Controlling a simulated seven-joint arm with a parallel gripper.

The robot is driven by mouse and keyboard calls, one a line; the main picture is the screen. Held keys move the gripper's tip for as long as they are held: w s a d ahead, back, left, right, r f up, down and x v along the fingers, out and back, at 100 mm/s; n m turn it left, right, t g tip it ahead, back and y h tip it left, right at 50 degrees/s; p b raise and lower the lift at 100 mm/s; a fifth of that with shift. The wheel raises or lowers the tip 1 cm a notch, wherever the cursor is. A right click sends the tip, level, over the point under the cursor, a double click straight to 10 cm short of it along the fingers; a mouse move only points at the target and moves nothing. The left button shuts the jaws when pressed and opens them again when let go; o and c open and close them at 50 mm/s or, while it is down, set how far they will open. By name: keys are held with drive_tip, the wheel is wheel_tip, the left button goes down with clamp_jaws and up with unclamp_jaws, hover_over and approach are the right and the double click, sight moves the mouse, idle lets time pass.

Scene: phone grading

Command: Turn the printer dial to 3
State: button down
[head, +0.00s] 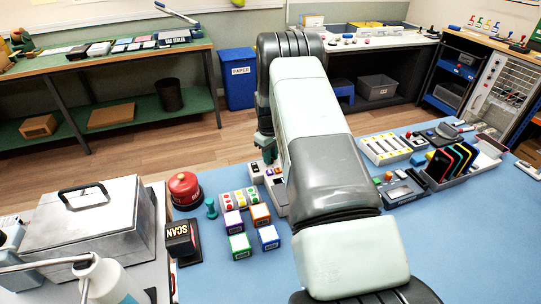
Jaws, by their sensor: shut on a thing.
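A small white and grey device (278,196), which looks like the printer, stands on the blue table, partly hidden behind my arm. Its dial cannot be made out, and neither can any number on it. My gripper (265,152) shows only in part, dark and pointing down, at the left edge of my arm. It is at the back of the device, by its top. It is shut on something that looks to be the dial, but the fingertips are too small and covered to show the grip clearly.
Left of the device are a tray of coloured dots (239,200), several coloured cubes (239,246), a red round canister (185,188) and a SCAN box (181,239). A phone rack (450,165) and a white tray (385,148) stand right.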

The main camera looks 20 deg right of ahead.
drive_tip(key=m, duration=0.8)
drive_tip(key=shift+m, duration=0.4)
drive_tip(key=m, duration=0.4)
drive_tip(key=shift+a+m+g, duration=0.1)
drive_tip(key=shift+m+g, duration=0.2)
drive_tip(key=shift+w+m, duration=0.1)
drive_tip(key=shift+m, duration=1.9)
drive_tip(key=c, duration=0.9)
unclamp_jaws()
drive_tip(key=shift+c, duration=0.2)
